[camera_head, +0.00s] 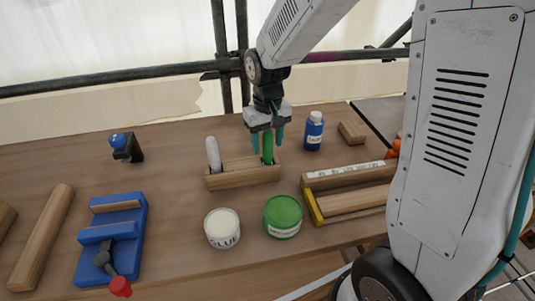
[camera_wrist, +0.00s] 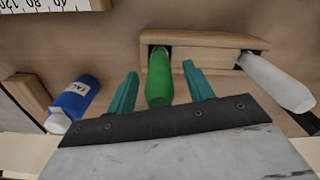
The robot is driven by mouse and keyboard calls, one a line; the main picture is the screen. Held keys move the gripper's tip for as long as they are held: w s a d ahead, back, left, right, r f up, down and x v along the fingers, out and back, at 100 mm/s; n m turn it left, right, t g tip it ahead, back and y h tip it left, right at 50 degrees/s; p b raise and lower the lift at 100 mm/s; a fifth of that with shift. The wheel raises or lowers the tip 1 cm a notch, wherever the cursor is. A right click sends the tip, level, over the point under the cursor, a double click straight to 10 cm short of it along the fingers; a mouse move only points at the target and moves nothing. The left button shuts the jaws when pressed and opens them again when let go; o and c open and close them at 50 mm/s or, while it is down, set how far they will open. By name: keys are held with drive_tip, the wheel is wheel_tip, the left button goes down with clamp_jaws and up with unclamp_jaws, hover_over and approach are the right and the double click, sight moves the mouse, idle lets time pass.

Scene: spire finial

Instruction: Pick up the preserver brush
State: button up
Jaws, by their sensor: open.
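The brush with a green handle (camera_head: 268,152), which I take as the preserver brush, stands upright in a slot of the wooden rack (camera_head: 240,178). In the wrist view its green handle (camera_wrist: 160,78) lies between my two teal fingers, with gaps visible on both sides. My gripper (camera_head: 267,143) is open, pointing down around the handle's upper part. In the wrist view my gripper (camera_wrist: 160,72) has its fingers apart and holds nothing. The brush's lower end is hidden inside the rack. A white-handled brush (camera_head: 213,153) stands at the rack's left end.
A green-lidded can (camera_head: 283,216) and a white can (camera_head: 222,227) stand in front of the rack. A blue bottle (camera_head: 314,131) stands right of my gripper. A blue vise (camera_head: 113,238) is at left; a wooden holder (camera_head: 350,190) is at right.

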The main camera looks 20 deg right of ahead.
drive_tip(key=c, duration=1.1)
